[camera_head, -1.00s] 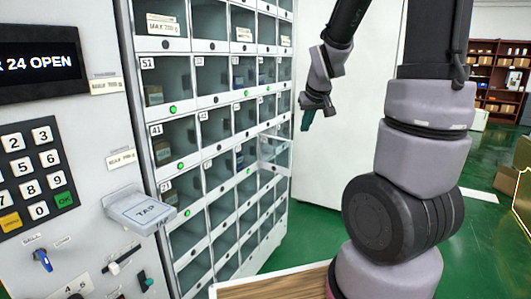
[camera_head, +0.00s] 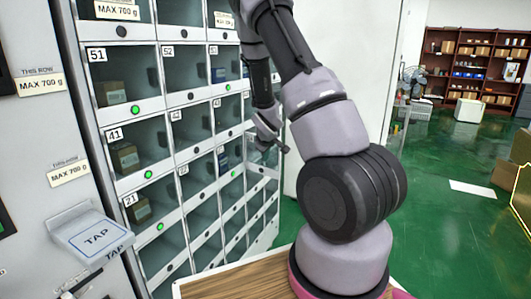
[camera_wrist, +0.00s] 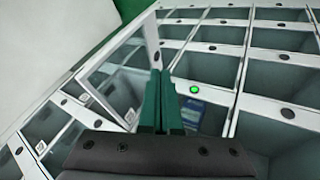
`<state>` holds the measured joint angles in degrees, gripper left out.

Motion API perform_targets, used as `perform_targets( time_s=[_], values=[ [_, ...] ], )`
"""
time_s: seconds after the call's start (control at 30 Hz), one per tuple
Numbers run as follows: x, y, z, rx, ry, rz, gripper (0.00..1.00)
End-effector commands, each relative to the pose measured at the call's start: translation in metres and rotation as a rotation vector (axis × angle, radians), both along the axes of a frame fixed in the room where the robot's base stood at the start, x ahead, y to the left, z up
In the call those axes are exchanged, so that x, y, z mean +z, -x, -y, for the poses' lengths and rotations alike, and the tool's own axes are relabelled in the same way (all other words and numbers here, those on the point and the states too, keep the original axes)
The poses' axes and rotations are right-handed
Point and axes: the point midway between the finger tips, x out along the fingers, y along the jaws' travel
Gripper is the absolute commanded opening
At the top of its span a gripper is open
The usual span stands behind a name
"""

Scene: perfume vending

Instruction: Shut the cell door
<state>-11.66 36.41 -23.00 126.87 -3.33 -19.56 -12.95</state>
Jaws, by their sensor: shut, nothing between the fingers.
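The open cell door (camera_wrist: 112,78) is a clear pane in a pale frame. In the wrist view it stands swung out from the cabinet, just left of my gripper. My gripper (camera_wrist: 161,75) has dark green fingers pressed together, with nothing between them. Its fingers overlap the door's right edge in the picture; I cannot tell whether they touch. In the head view the door (camera_head: 262,160) shows partly at the cabinet's right side, with my gripper (camera_head: 284,148) in front of it. A cell behind the fingers holds a blue box (camera_wrist: 193,113), below a green light (camera_wrist: 195,89).
The cabinet (camera_head: 146,105) has rows of numbered cells, several with green lights and boxes. A TAP reader (camera_head: 95,238) juts out at the left. A wooden top (camera_head: 235,281) lies in front. Green floor (camera_head: 450,225) is open at the right.

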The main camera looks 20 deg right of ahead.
Motion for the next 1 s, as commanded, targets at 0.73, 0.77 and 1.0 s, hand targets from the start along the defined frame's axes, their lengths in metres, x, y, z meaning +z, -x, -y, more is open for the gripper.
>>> perform_targets(
  time_s=[0.73,0.77,1.0],
  values=[
    [-0.038,-0.048,0.045,-0.001,-0.001,0.001,0.0],
    [-0.038,-0.047,0.045,-0.001,-0.001,0.001,0.0],
    [-0.038,-0.047,0.046,0.003,-0.002,0.001,0.0]
  ],
)
